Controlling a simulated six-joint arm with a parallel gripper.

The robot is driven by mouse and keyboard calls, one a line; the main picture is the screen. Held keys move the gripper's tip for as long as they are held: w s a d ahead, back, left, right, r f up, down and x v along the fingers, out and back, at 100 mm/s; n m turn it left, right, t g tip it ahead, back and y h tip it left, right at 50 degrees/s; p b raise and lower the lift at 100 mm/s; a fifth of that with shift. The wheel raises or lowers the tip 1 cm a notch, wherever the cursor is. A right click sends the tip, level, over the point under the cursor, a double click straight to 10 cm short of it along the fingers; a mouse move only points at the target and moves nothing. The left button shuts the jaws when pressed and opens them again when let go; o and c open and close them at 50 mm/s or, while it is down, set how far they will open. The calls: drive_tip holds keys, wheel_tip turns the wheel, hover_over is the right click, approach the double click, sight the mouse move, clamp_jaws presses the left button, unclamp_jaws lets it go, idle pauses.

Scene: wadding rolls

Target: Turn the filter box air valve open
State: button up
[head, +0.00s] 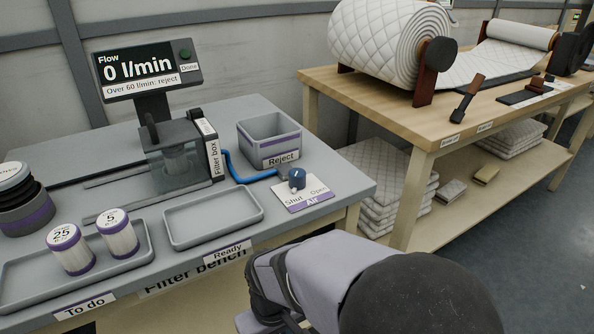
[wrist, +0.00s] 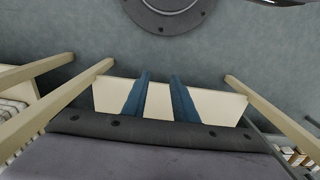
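The air valve is a blue knob (head: 297,177) on a white and purple plate (head: 318,199) marked Shut, Open and Air, at the right front of the filter bench. Its pale pointer mark appears to face the Shut side. A blue hose (head: 245,178) runs from the knob to the clear, dark-topped filter box (head: 178,160). The flow display (head: 146,70) reads 0 l/min. My arm is in front of the bench in the head view, with the fingertips hidden there. In the wrist view my gripper (wrist: 160,78) shows two blue fingers apart, with nothing between them.
A grey Reject bin (head: 270,138) stands just behind the valve. An empty Ready tray (head: 212,214) lies to its left. The To do tray (head: 30,290) holds two white canisters (head: 72,250). A wooden table (head: 395,108) with wadding rolls stands to the right.

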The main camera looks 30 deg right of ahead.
drive_tip(key=o, duration=0.4)
drive_tip(key=shift+d+r+p, duration=0.15)
drive_tip(key=shift+r+p, duration=0.25)
drive_tip(key=shift+r, duration=0.05)
drive_tip(key=s+d+r+m+g+p, duration=0.1)
drive_tip(key=d+r+m+p, duration=0.15)
drive_tip(key=r+p, duration=0.7)
drive_tip(key=s+d+r+m+g+p, duration=0.15)
drive_tip(key=d+r+p, duration=0.25)
drive_tip(key=r+p, duration=0.55)
wheel_tip(320, 180, up, 16)
drive_tip(key=r+m+t+y+p, duration=0.1)
drive_tip(key=m+t+y+p, duration=0.35)
drive_tip(key=m+p, duration=1.65)
hover_over(298, 172)
drive_tip(key=s+d+b, duration=0.2)
drive_tip(key=shift+s+d+f+m+t+h, duration=0.1)
drive_tip(key=shift+f+m+t+h, duration=0.05)
drive_tip(key=shift+m+t+h, duration=0.3)
drive_tip(key=shift+s+d+f+m+t+h, duration=0.1)
drive_tip(key=shift+m+t+h, duration=0.1)
drive_tip(key=shift+m, duration=0.35)
drive_tip(key=shift+f, duration=0.1)
drive_tip(key=shift+x, duration=3.6)
